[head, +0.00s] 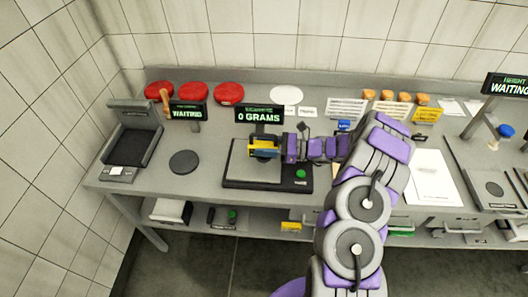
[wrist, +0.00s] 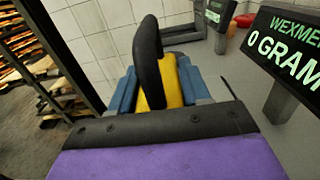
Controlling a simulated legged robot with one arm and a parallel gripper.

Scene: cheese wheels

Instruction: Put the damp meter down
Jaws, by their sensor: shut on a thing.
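I cannot tell whether the meter touches the plate. The scale's display (head: 258,116) reads 0 GRAMS.
A round dark disc (head: 184,162) lies on the bench left of the scale. A dark tray device (head: 133,137) stands at the far left. Several red cheese wheels (head: 193,91) line the back. Bare bench (head: 212,146) shows between disc and scale. White papers (head: 434,176) lie to the right.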

